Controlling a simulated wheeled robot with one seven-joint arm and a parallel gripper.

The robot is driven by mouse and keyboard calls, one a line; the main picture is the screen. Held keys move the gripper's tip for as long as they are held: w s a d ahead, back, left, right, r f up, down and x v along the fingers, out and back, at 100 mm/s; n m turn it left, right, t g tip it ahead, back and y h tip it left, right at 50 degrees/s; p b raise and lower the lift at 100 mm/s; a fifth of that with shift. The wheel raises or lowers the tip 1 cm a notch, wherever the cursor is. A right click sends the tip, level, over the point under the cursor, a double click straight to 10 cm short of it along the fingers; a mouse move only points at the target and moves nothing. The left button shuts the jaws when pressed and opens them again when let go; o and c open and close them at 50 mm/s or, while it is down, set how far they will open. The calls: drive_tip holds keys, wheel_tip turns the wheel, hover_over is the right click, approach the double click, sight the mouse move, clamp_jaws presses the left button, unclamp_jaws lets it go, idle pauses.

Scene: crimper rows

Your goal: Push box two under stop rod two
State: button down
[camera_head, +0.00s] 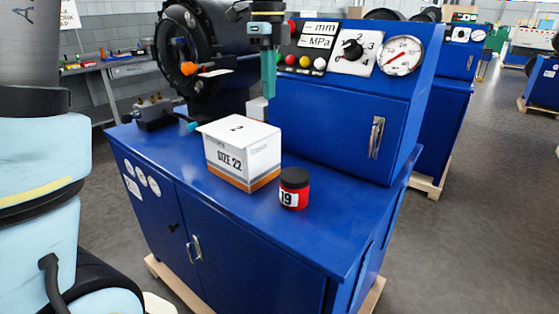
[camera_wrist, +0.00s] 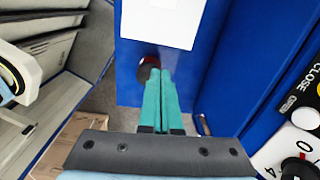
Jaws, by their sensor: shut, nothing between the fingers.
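Box two (camera_head: 243,152) is a white carton with an orange-brown lower band, marked "2" on top and "SIZE 22" on its side. It sits upright on the blue bench top (camera_head: 330,235), in front of the black crimper head. Its white top also shows at the upper edge of the wrist view (camera_wrist: 163,20). My gripper (camera_head: 268,94) points down with its teal fingers shut and empty, above and behind the box and apart from it. The shut fingers also show in the wrist view (camera_wrist: 160,72). I cannot clearly make out stop rod two.
A red jar with a black lid (camera_head: 294,188), marked 19, stands right of the box, near its front corner; it is partly hidden by my fingers in the wrist view (camera_wrist: 148,66). The blue control cabinet (camera_head: 330,125) closes off the back right. The front right bench top is clear.

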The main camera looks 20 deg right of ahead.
wheel_tip(320, 180, down, 20)
drive_tip(key=p, duration=0.2)
drive_tip(key=shift+a+r+p, duration=0.1)
drive_tip(key=shift+r+p, duration=0.15)
drive_tip(key=shift+p, duration=0.1)
drive_tip(key=w+a, duration=0.3)
drive_tip(key=w, duration=0.1)
drive_tip(key=w+a, duration=0.3)
drive_tip(key=w, duration=0.2)
drive_tip(key=w+a, duration=0.2)
drive_tip(key=w, duration=0.2)
drive_tip(key=shift+w+a, duration=0.4)
drive_tip(key=shift+r, duration=0.1)
